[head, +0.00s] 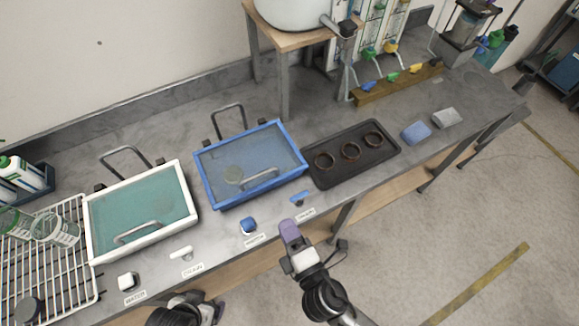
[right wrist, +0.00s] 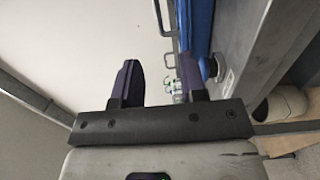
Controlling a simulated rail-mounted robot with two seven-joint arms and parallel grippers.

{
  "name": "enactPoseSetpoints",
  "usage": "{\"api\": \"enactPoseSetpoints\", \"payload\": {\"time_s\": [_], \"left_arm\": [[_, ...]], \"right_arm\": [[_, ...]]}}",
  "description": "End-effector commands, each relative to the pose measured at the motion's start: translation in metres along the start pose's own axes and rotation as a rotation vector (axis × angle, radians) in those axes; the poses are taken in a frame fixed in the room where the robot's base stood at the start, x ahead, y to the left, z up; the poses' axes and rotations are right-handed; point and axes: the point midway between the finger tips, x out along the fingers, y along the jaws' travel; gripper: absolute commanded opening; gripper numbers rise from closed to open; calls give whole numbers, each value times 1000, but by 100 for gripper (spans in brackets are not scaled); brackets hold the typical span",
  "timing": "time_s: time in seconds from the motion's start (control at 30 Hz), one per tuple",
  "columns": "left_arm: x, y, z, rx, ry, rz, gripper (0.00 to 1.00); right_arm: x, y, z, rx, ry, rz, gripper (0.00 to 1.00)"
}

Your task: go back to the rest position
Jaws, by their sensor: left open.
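My right gripper (head: 289,230) has purple fingers and hangs just off the front edge of the bench, below the blue lever (head: 299,198). In the right wrist view its two fingers (right wrist: 160,82) stand apart with nothing visible between them. My left gripper (head: 208,308) is at the bottom edge of the head view, in front of the bench and below the white lever (head: 181,253). It is partly cut off by the frame, and its fingers are hard to make out. Neither gripper visibly touches anything.
On the grey bench (head: 75,171) stand a white-rimmed basin (head: 92,240), a blue-rimmed basin (head: 213,187) and a black tray (head: 334,176) with three rings. A blue knob (head: 248,226) and white knob (head: 128,281) sit along the front edge. The floor (head: 440,240) at right is clear.

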Motion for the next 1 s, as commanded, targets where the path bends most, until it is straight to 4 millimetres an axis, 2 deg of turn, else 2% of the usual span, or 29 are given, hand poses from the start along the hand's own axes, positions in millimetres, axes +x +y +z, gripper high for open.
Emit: {"api": "enactPoseSetpoints", "payload": {"time_s": [0.23,0.37,0.57,0.7,0.77,0.83,1.0], "left_arm": [[0,0,0,-1,0,1,84],[0,0,0,1,0,-1,84],[0,-2,1,8,-1,-6,84],[0,-4,1,12,-2,-9,84],[-6,-4,-1,13,-3,-10,84],[-31,-5,-9,13,-10,-10,84],[-86,-6,-27,11,1,-8,84]], "right_arm": [[0,0,0,8,0,0,39],[0,-5,7,89,-44,-26,39],[-12,-35,36,421,-283,-220,39],[-28,-37,75,728,-521,-346,39],[-38,-26,93,868,-625,-390,39],[-58,3,109,1035,-745,-456,39],[-100,50,124,1253,-895,-565,39]]}}
